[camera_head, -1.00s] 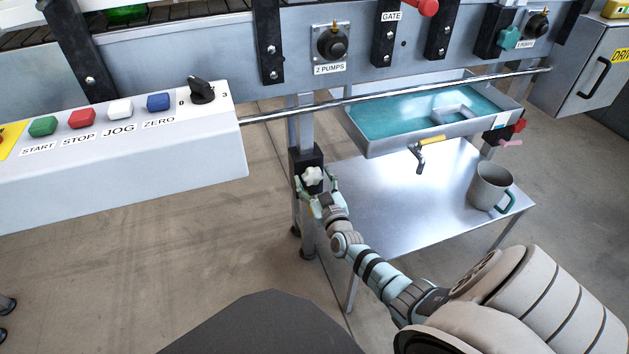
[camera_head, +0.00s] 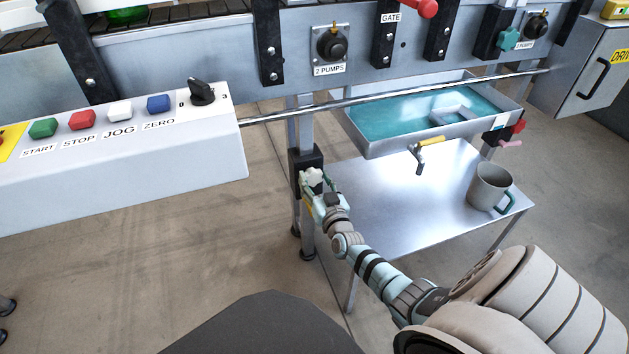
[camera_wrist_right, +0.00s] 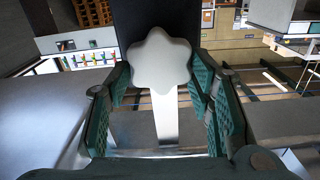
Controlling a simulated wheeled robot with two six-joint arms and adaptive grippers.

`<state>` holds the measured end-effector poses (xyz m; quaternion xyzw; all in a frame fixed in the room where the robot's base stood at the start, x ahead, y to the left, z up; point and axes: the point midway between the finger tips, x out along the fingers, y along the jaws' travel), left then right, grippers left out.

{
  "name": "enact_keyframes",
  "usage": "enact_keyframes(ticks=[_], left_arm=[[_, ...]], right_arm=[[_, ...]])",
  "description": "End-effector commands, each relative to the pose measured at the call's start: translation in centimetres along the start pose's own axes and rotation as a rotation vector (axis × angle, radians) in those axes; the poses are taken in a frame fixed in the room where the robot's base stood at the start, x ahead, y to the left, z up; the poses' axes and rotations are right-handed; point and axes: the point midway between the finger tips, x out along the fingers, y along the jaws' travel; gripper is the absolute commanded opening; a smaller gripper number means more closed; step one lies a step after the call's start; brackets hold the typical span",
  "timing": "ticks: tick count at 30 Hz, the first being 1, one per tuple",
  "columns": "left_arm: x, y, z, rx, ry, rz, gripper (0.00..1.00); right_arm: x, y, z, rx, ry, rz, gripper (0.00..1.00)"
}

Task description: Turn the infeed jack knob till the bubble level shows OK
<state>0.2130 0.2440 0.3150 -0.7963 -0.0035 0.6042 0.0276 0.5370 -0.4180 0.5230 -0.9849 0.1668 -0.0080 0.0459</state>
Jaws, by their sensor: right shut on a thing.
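The infeed jack knob (camera_head: 312,176) is a pale, lobed star knob on a black block on the machine's leg. It also shows in the right wrist view (camera_wrist_right: 162,60), between the fingers. My right gripper (camera_head: 311,182) is at the knob, shut on it, with its green padded fingers (camera_wrist_right: 164,88) on either side. The fingers and hand hide part of the knob in the head view. I cannot make out a bubble level in either view. My left gripper is not in view.
A steel table (camera_head: 385,215) stands right of the leg, with a grey mug (camera_head: 488,186) on it. A tray of teal liquid (camera_head: 375,143) with a yellow-handled tap (camera_head: 432,141) hangs above. A control panel (camera_head: 120,175) juts out at the left.

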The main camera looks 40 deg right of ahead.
Motion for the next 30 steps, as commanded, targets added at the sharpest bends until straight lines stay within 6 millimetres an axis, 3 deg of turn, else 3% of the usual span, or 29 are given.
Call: enact_keyframes(ticks=[12,18,30], left_arm=[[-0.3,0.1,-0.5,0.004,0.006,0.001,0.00],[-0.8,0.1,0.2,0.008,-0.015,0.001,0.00],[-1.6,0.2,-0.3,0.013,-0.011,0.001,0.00]], right_arm=[[0.0,0.3,0.2,0.385,-0.003,0.000,0.20],[0.0,0.4,0.3,0.538,-0.002,0.000,0.20],[-0.1,0.5,0.3,0.697,-0.003,0.001,0.20]])
